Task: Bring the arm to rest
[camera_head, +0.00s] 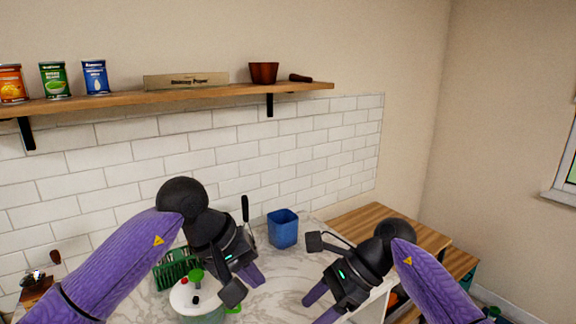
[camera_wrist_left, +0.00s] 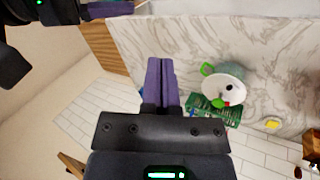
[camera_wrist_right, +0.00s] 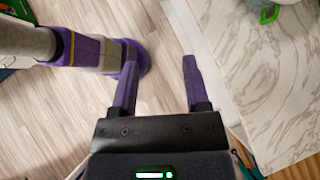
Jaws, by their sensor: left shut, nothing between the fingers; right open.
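My left arm comes in from the left in the head view. Its gripper (camera_head: 250,275) hangs over the marble counter (camera_head: 275,300), to the right of a white-lidded pot. In the left wrist view the left gripper's purple fingers (camera_wrist_left: 161,80) lie together with nothing between them. My right gripper (camera_head: 315,305) is at the lower right of the head view, near the counter's right end. In the right wrist view its purple fingers (camera_wrist_right: 157,80) are apart and empty, with floor behind them.
A pot (camera_head: 197,297) with green handles, a green rack (camera_head: 176,268) and a blue container (camera_head: 283,228) stand on the counter. A wooden shelf (camera_head: 200,96) with cans and a brown pot (camera_head: 264,72) runs above. A wooden surface (camera_head: 365,222) lies at right.

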